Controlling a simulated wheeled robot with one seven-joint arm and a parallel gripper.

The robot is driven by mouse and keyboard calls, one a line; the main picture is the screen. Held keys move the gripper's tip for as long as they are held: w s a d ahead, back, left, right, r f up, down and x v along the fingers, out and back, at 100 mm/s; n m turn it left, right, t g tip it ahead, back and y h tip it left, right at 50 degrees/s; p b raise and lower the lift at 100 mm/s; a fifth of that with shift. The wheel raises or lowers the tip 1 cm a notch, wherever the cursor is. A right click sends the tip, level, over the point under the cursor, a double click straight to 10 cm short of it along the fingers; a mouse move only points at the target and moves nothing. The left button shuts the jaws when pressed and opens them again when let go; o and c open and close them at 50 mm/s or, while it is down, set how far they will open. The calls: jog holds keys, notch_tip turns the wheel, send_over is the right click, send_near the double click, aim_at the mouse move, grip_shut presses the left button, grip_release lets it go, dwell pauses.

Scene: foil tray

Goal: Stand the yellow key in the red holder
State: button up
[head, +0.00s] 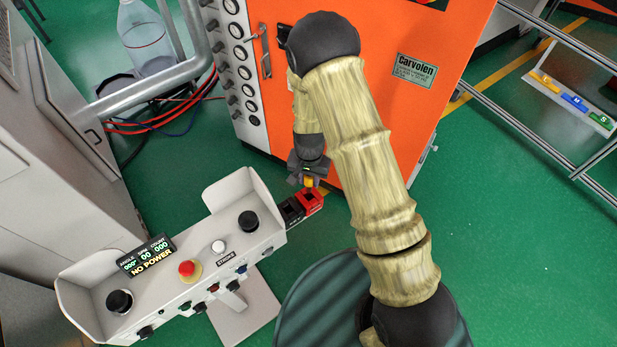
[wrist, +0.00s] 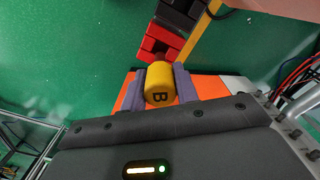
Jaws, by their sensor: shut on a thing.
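The yellow key (wrist: 160,85), a round-ended piece marked B, is between the fingers of my gripper (wrist: 159,88) in the wrist view. My gripper (head: 309,175) is shut on it. In the head view the yellow key (head: 309,182) shows just below the fingers, right at the red holder (head: 312,202). The red holder (wrist: 158,43) lies just past the key in the wrist view, with a dark slot in it. I cannot tell whether the key touches the holder or is a little above it. The key's far end is hidden.
A black holder (head: 291,211) adjoins the red one, beside a grey control console (head: 205,262) with a red button and knobs. An orange machine (head: 380,110) stands close behind my gripper. A rack (head: 575,98) with yellow, blue and green tags is at the upper right.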

aim_at(309, 189)
jog(key=shift+f+b, duration=2.15)
jog(key=shift+f, duration=0.9)
jog(key=o, duration=1.1)
jog(key=shift+c, duration=0.2)
notch_tip(309, 189, up, 17)
jog(key=shift+r+b, duration=0.2)
jog(key=shift+b, duration=0.8)
